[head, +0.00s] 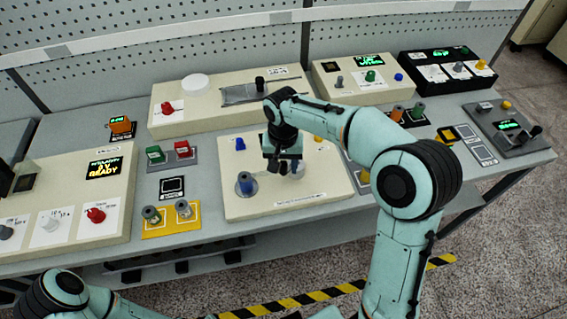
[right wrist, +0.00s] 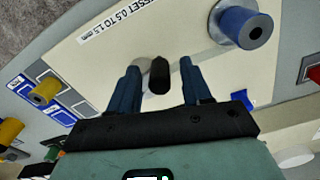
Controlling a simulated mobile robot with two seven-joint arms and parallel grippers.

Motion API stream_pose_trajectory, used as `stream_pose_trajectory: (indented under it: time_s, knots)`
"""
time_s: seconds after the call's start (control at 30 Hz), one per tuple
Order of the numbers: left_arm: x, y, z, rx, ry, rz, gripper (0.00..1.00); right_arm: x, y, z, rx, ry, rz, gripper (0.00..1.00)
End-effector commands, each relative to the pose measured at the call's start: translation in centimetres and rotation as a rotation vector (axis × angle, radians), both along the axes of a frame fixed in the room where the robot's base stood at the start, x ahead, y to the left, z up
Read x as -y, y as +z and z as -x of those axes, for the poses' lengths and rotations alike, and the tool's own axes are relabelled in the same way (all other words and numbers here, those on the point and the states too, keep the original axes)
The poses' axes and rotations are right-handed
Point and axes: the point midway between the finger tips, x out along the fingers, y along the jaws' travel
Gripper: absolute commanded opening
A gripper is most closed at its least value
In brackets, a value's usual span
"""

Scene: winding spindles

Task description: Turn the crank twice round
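A cream box (head: 320,193) stands in the middle of the bench. In the right wrist view a black upright handle (right wrist: 159,76), which looks like the crank's grip, stands between the fingers of my right gripper (right wrist: 160,72). A grey round part shows just beside it. The fingers are apart, with a gap on each side of the handle. In the head view my right gripper (head: 283,168) points down over the box and hides most of the crank. A blue spool (head: 245,184) stands on the box to the left; it also shows in the right wrist view (right wrist: 245,27). My left gripper is out of view.
A small blue knob (head: 240,143) sits behind the spool on the same box. A yellow tray (head: 171,221) with two spools lies to the left. Other panels with knobs stand behind and on both sides, including a dark lever panel (head: 508,126) at the right.

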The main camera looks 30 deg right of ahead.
Motion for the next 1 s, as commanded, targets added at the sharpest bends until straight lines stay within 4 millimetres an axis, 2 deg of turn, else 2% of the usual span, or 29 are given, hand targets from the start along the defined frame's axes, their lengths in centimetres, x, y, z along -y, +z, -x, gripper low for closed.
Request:
stream_pose_trajectory:
  time_s: [0.2,0.33,0.8,1.0]
  knots:
    - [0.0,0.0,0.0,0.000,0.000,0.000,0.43,0.0,0.1,0.0,0.000,0.000,-0.001,0.49]
    - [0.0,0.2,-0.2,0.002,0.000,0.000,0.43,0.0,1.2,-0.1,0.004,0.001,0.000,0.49]
    - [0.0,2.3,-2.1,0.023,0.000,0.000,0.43,-0.1,11.1,-0.2,0.006,0.001,-0.001,0.49]
    - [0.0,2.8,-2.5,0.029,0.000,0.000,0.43,-0.1,13.2,-0.1,0.003,0.000,-0.001,0.49]
